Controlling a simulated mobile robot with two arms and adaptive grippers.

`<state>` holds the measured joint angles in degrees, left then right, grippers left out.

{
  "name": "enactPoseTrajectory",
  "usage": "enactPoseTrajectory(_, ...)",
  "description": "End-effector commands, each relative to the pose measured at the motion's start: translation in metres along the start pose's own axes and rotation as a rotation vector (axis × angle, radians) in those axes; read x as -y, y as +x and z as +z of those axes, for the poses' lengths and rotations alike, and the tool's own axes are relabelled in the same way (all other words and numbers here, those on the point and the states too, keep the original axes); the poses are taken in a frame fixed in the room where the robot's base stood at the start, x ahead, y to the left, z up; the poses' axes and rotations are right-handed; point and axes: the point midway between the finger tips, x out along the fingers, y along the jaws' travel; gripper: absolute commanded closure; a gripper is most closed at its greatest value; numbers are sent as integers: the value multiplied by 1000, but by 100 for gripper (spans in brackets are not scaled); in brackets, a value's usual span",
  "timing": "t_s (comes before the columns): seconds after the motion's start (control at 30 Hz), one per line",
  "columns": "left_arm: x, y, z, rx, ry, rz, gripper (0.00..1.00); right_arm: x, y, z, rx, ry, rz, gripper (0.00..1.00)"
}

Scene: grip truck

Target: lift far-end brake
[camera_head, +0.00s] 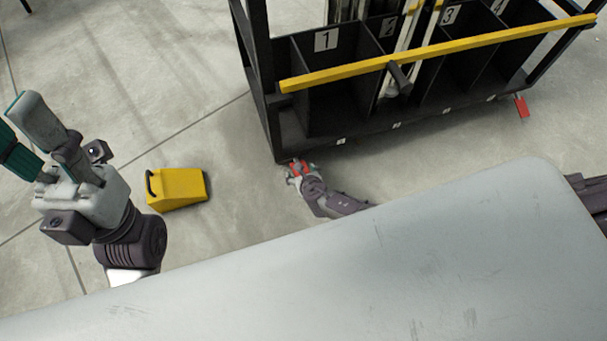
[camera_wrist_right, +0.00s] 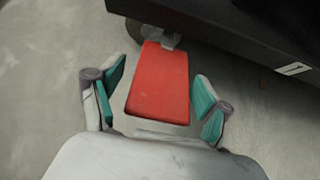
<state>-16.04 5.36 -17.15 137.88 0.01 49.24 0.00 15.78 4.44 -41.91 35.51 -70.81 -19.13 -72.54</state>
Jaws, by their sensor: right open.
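A red brake pedal (camera_wrist_right: 158,85) sits at a caster under the near left corner of a black cart. It lies between the two teal-padded fingers of my right gripper (camera_wrist_right: 157,92), which is open, with a gap on each side of the pedal. In the head view the right gripper (camera_head: 300,174) reaches low to this corner, with red showing at its fingers. Another red brake pedal (camera_head: 521,106) sticks out under the cart's right end, away from both grippers. My left gripper (camera_head: 25,135) is raised at the left, with nothing seen in it; its finger gap is unclear.
The black cart (camera_head: 300,140) has numbered compartments and a yellow bar (camera_head: 430,56) across its front. A yellow wheel chock (camera_head: 178,188) lies on the floor between my left gripper and the cart. The concrete floor around it is clear.

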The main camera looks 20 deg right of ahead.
Motion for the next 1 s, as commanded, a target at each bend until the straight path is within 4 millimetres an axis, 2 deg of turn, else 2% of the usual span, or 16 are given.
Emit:
enactPoseTrajectory(0.27, 0, 0, 0, 0, 0, 0, 60, -1, -21, -3, -1, 9, 0, 23)
enactPoseTrajectory(0.8, 0, 0, 0, 0, -1, 0, 60, 1, -102, -1, 0, -1, 1, 23)
enactPoseTrajectory(1.0, 0, 0, 0, 0, -1, 0, 60, 1, -117, 0, 0, -1, 0, 23)
